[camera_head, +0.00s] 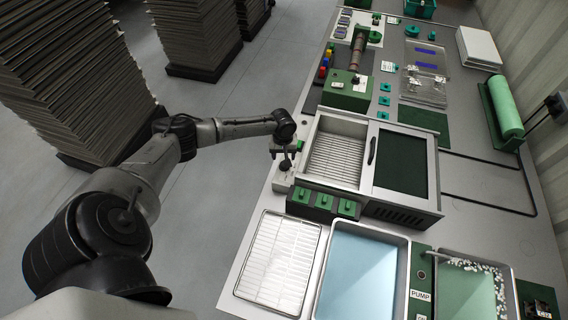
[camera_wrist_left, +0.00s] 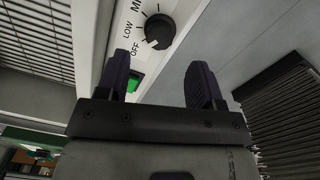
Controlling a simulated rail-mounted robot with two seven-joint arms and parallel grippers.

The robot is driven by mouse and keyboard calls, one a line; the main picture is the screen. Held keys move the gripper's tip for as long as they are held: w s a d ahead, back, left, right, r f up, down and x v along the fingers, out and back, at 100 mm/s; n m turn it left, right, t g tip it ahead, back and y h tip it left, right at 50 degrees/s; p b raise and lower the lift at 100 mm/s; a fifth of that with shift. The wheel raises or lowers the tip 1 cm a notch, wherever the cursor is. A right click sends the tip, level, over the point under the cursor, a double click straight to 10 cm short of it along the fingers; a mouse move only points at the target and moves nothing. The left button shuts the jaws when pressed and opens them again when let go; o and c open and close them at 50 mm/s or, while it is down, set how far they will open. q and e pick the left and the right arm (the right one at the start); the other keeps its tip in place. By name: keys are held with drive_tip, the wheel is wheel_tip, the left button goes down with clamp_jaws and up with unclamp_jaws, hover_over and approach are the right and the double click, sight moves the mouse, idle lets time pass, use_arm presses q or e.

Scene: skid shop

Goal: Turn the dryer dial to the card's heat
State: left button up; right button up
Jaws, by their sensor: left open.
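The dryer (camera_head: 433,180) is a metal box with a wire rack on its left and a dark green panel on its right. In the left wrist view its black dial (camera_wrist_left: 160,31) sits on a white panel marked OFF, LOW and a partly cut-off ME. A pale mark on the dial seems to lie toward the OFF side. My left gripper (camera_head: 286,160) is at the dryer's left side. In the wrist view the left gripper (camera_wrist_left: 160,75) is open and empty, its fingers short of the dial and apart from it. I cannot pick out a readable heat card.
A green switch (camera_wrist_left: 134,82) is near the left finger. In front of the dryer are green blocks (camera_head: 325,202), a wire-rack tray (camera_head: 318,232) and a blue basin (camera_head: 365,272). Stacked sheets (camera_head: 72,75) stand on the floor.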

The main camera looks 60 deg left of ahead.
use_arm(q)
wheel_tip(320, 180, down, 5)
drive_tip(key=shift+f+b, duration=0.1)
drive_tip(key=shift+b, duration=0.35)
drive_tip(key=shift+f, duration=0.2)
drive_tip(key=c, duration=0.9)
